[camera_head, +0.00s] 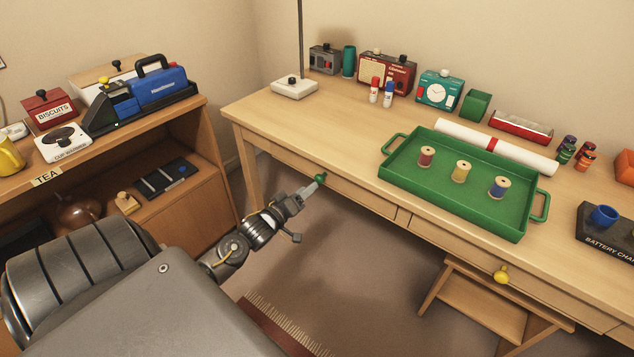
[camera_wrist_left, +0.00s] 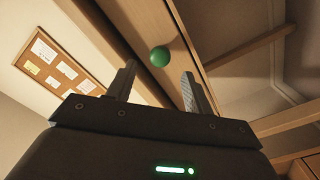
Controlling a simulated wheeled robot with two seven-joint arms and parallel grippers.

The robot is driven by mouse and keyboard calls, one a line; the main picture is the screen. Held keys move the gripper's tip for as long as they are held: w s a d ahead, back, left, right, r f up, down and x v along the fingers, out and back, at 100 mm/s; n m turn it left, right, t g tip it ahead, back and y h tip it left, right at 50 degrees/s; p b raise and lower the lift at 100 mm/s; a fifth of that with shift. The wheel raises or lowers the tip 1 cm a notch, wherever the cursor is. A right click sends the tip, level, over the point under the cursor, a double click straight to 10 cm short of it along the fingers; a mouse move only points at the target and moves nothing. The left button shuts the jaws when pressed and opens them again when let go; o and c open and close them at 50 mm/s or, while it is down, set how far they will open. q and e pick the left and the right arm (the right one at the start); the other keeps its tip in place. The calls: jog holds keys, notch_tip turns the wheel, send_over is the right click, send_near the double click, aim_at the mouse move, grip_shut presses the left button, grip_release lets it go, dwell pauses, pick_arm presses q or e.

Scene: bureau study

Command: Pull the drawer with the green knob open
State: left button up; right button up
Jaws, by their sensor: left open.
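The green knob (camera_head: 320,177) sits on the front of the left drawer (camera_head: 345,190) of the desk, and the drawer front looks flush with the desk. My left gripper (camera_head: 308,190) is right at the knob in the head view. In the left wrist view the green knob (camera_wrist_left: 160,56) shows ahead of the two spread fingers of the left gripper (camera_wrist_left: 157,88), roughly between them, with nothing held. A yellow knob (camera_head: 501,275) marks the other drawer to the right. My right gripper is not in view.
On the desk (camera_head: 260,113) stand a green tray (camera_head: 395,176) with thread spools, a lamp base (camera_head: 294,87) and several small boxes. A low shelf (camera_head: 200,108) with a blue device (camera_head: 158,87) stands on the left. A stool (camera_head: 480,300) is under the desk's right side.

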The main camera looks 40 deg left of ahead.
aim_at(317, 181)
pick_arm(q)
jog(key=w, duration=0.6)
jog(key=shift+w, duration=0.1)
grip_shut()
